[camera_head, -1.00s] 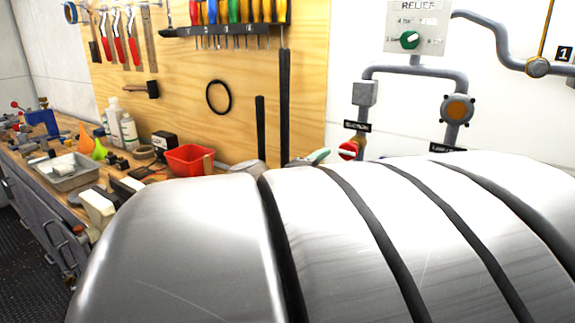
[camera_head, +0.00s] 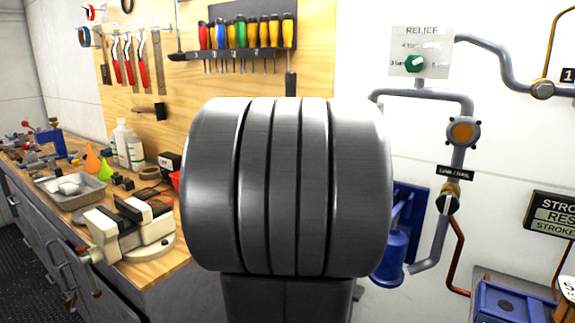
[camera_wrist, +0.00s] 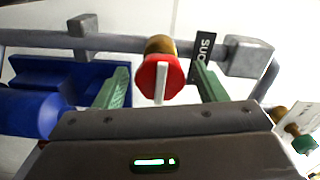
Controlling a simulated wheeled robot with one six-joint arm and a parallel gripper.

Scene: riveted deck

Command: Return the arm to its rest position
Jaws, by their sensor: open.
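My gripper (camera_wrist: 160,70) shows in the wrist view with its two green fingers spread apart. A red valve knob (camera_wrist: 174,76) with a white bar and a brass stem appears between the fingers, with a gap on each side. How far the knob is from the fingertips I cannot tell. A large grey, banded part of my own arm fills the middle of the head view and stands upright. My gripper is hidden in that view.
A workbench (camera_head: 150,270) with a vise (camera_head: 130,225) and a metal tray (camera_head: 75,190) stands at the left. A blue pump-like item (camera_head: 393,255) sits behind my arm.

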